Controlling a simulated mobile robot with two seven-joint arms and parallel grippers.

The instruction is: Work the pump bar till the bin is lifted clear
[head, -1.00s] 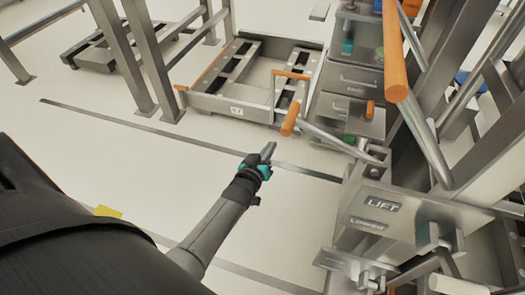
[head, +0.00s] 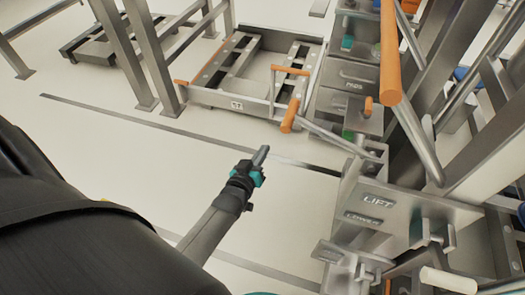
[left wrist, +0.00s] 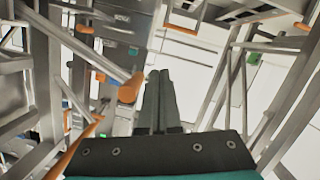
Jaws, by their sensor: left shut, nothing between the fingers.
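A steel bar with an orange grip (head: 290,115) slants out from the side of the unit marked LIFT and LOWER (head: 376,202). A second, larger bar with an orange grip (head: 391,55) rises above that unit, nearer the camera. I cannot tell for sure which one is the pump bar. My left gripper (head: 264,152) is shut and empty over the floor, below and left of the smaller grip, apart from it. In the left wrist view an orange grip (left wrist: 131,88) shows just left of the shut fingers (left wrist: 158,78). I cannot make out the bin. My right gripper is out of view.
A low steel frame with orange handles (head: 210,95) stands at the back. A grey cabinet (head: 350,78) and steel posts crowd the right. Steel legs (head: 150,55) stand at the back left. The pale floor (head: 130,150) between is clear apart from dark stripes.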

